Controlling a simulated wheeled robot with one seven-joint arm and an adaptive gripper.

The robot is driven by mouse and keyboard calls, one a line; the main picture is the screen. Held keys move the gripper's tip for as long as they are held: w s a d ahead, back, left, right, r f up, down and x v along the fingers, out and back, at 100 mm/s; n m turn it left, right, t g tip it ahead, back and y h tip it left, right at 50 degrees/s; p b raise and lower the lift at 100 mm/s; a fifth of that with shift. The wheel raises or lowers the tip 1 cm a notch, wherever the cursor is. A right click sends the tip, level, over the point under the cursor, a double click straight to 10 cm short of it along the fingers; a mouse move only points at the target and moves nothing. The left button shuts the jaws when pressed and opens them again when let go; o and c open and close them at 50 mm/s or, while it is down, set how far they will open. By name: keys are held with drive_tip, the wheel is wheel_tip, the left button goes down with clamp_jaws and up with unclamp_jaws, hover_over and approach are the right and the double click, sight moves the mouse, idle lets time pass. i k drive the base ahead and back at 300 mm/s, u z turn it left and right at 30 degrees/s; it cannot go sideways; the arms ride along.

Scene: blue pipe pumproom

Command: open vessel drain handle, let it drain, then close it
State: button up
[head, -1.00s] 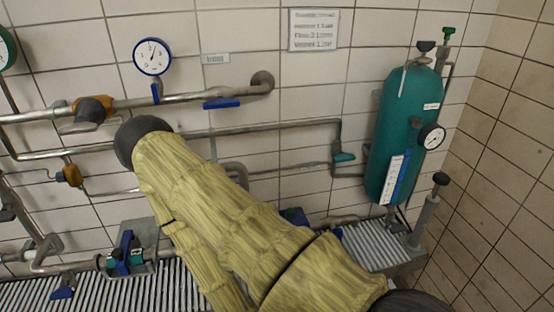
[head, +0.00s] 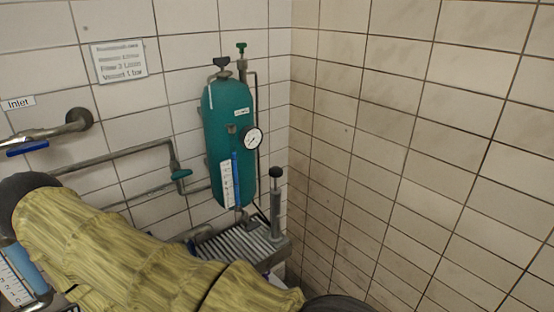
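The green vessel (head: 228,140) stands upright against the tiled wall, near the room corner. It has a round gauge (head: 252,138) on its right side and a blue level strip (head: 236,180) with a white scale on its front. A pipe outlet (head: 243,215) shows under the vessel, above a ribbed grey drain tray (head: 228,245). I cannot make out a drain handle there. A teal valve handle (head: 181,174) sits on the pipe left of the vessel. My arm in its yellow sleeve crosses the lower left. My gripper is not in view.
A grey post with a black knob (head: 276,174) stands right of the vessel. A blue lever (head: 27,148) is on the inlet pipe at the left. A wall sign (head: 118,61) hangs above. The tiled side wall closes off the right.

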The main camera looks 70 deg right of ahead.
sight(252, 225)
drive_tip(key=z, duration=3.35)
drive_tip(key=k, duration=1)
drive_tip(key=u, duration=1)
drive_tip(key=i, duration=1)
drive_tip(key=u, duration=0.9)
drive_tip(key=k, duration=0.65)
drive_tip(key=z, duration=0.2)
